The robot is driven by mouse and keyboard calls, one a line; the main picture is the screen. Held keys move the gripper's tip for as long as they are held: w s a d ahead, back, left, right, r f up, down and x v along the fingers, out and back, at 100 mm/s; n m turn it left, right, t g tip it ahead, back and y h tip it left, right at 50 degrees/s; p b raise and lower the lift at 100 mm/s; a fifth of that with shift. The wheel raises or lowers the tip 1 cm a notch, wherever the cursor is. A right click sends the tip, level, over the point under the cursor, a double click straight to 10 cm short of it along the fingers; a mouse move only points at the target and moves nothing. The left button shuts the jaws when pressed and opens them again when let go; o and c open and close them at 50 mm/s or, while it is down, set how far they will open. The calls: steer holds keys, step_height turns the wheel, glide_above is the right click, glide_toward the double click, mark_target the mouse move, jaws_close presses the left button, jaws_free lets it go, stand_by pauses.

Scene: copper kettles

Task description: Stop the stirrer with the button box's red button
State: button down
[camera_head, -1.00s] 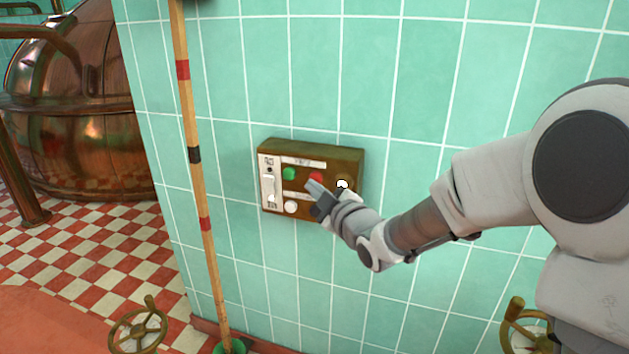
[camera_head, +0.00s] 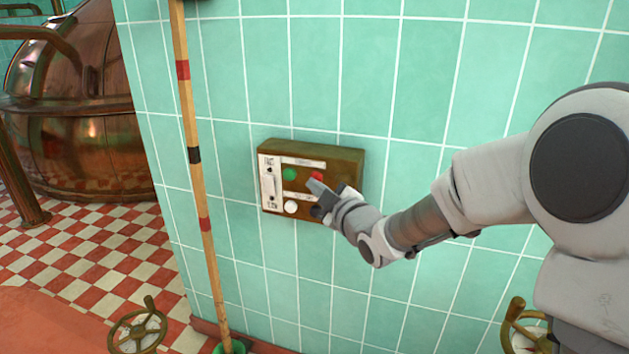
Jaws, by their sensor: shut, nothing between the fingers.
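The button box (camera_head: 340,160) is a brown, worn box fixed to the green tiled wall, with a pale left strip. Its red button (camera_head: 317,176) is at the upper right of the face, partly covered by my fingers. A green button (camera_head: 290,174) is to its left, and a white round button (camera_head: 291,207) is below. My gripper (camera_head: 312,184) is shut and empty, its fingertips at the lower left edge of the red button. I cannot tell whether they touch it. The stirrer itself is not identifiable in view.
A striped wooden pole (camera_head: 194,155) stands upright left of the box. A copper kettle (camera_head: 80,150) is at the far left over a checkered floor. Brass handwheels (camera_head: 138,330) are low at the front. The wall around the box is clear.

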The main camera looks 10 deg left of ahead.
steer(key=shift+s+b, duration=0.55)
steer(key=shift+s, duration=0.3)
steer(key=s, duration=0.1)
steer(key=s+b, duration=0.1)
steer(key=s, duration=0.1)
steer(key=s+b, duration=0.1)
steer(key=s, duration=0.1)
steer(key=shift+a, duration=0.25)
stand_by(0.4)
